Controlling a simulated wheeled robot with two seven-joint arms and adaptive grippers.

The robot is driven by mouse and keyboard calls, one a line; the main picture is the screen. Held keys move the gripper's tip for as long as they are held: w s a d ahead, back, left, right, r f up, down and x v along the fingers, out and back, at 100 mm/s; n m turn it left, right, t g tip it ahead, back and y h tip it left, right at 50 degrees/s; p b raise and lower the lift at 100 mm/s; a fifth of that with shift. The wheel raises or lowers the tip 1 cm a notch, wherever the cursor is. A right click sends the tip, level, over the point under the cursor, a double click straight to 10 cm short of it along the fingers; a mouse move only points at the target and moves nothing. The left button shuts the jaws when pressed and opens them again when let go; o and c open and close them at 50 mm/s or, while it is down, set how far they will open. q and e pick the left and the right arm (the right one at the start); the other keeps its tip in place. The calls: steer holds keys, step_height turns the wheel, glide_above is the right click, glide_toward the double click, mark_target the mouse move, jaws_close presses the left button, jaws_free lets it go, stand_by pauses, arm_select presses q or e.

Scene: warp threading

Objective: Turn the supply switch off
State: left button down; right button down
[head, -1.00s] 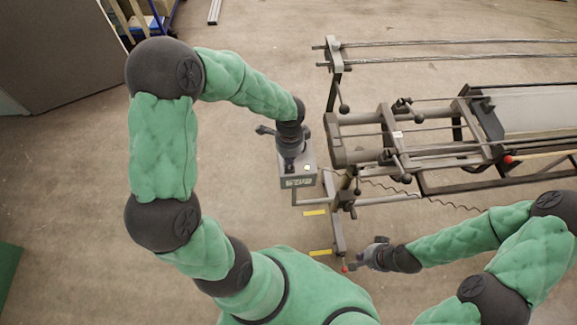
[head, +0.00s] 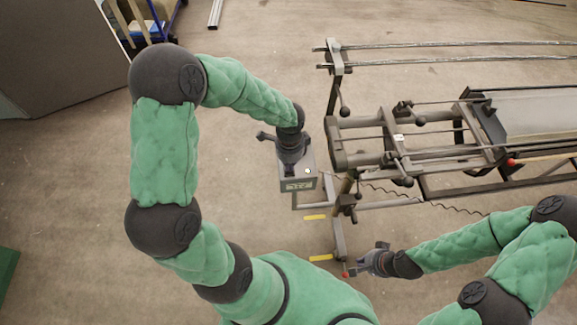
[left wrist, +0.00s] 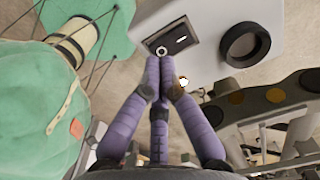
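A grey supply box (head: 283,176) stands at the loom's left end in the head view, with a small display label on its front and a pale round button (head: 308,171) on top. My left gripper (head: 292,160) is over the box. In the left wrist view its purple fingers (left wrist: 160,68) are together, with nothing visible between them. Their tips overlap the lower edge of a dark plate (left wrist: 180,40) bearing a pale ring and a white mark, probably the switch; contact cannot be told. My right gripper (head: 370,262) is low beside the loom's foot; its fingers are too small to judge.
A black ring-shaped part (left wrist: 245,45) sits on the box beside the plate. The loom frame (head: 390,140) with bars and knobbed levers fills the right. Yellow floor marks (head: 315,217) lie by its foot.

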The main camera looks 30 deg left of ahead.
arm_select(q)
steer(key=shift+f+b, duration=0.9)
steer(key=shift+f, duration=0.25)
stand_by(1.3)
steer(key=shift+r, duration=0.15)
steer(key=shift+r+p, duration=3.15)
steer(key=shift+r, duration=0.3)
steer(key=shift+f, duration=0.1)
steer(key=s+d+f+n+h, duration=0.2)
steer(key=s+d+f+n, duration=0.3)
steer(key=d+f+n, duration=0.2)
steer(key=s+d+f+n+h, duration=0.2)
steer(key=s+d+f+n, duration=0.4)
steer(key=f, duration=0.5)
steer(key=shift+s+d+n, duration=0.15)
steer(key=shift+d+n, duration=0.35)
steer(key=shift+d, duration=0.25)
